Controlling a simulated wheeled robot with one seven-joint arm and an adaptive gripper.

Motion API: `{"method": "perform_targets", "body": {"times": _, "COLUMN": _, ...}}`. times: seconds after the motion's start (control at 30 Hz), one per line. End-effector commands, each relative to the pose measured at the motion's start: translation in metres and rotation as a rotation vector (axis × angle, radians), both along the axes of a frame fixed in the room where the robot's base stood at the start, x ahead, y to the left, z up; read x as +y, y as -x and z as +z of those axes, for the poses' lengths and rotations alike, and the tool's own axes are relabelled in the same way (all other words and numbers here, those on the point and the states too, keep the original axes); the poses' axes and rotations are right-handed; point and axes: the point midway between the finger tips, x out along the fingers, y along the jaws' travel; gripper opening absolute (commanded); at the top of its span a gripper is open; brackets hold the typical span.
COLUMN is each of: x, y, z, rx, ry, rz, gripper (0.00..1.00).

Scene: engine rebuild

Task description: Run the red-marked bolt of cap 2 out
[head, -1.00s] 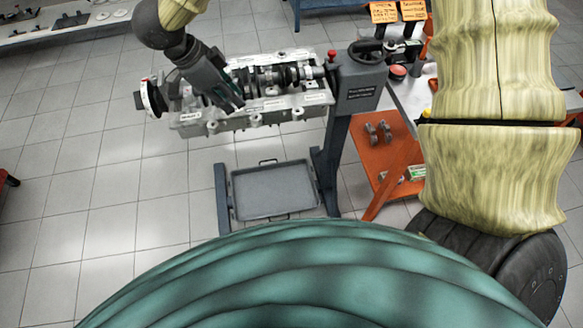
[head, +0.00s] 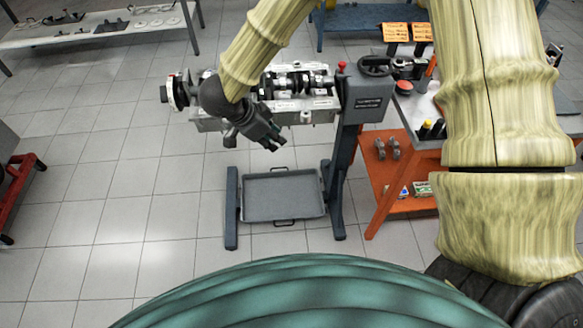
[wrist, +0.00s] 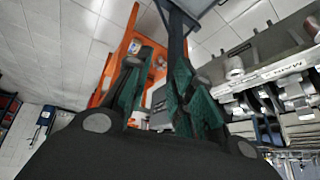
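The engine block (head: 322,117) hangs on its stand (head: 362,100), with the crankshaft and its bearing caps (head: 290,82) facing up. My arm covers the block's left part. I cannot make out cap 2 or a red-marked bolt; the labels are too small to read. My gripper (head: 274,141) is in front of the block's near side, apart from the caps. In the wrist view my gripper (wrist: 160,62) has its two fingers apart with nothing between them. The block's labelled side (wrist: 270,72) and caps show at the right there.
A grey tray (head: 285,197) lies low under the block, between the stand's legs. An orange cart (head: 400,205) with tools stands to the right. A red-framed cart (head: 22,190) is at the left edge. Benches stand behind.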

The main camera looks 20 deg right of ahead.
Motion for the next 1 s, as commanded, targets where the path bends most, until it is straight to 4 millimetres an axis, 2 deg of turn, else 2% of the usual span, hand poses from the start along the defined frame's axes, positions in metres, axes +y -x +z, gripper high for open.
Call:
{"method": "perform_targets", "body": {"times": 0.6, "x": -0.03, "y": 0.014, "z": -0.082, "rx": -0.002, "ry": 0.054, "rz": 0.295, "gripper": 0.24}}
{"method": "perform_targets", "body": {"times": 0.8, "x": -0.034, "y": 0.019, "z": -0.096, "rx": 0.003, "ry": 0.057, "rz": 0.354, "gripper": 0.24}}
{"method": "perform_targets", "body": {"times": 1.0, "x": -0.035, "y": 0.02, "z": -0.1, "rx": 0.004, "ry": 0.056, "rz": 0.371, "gripper": 0.24}}
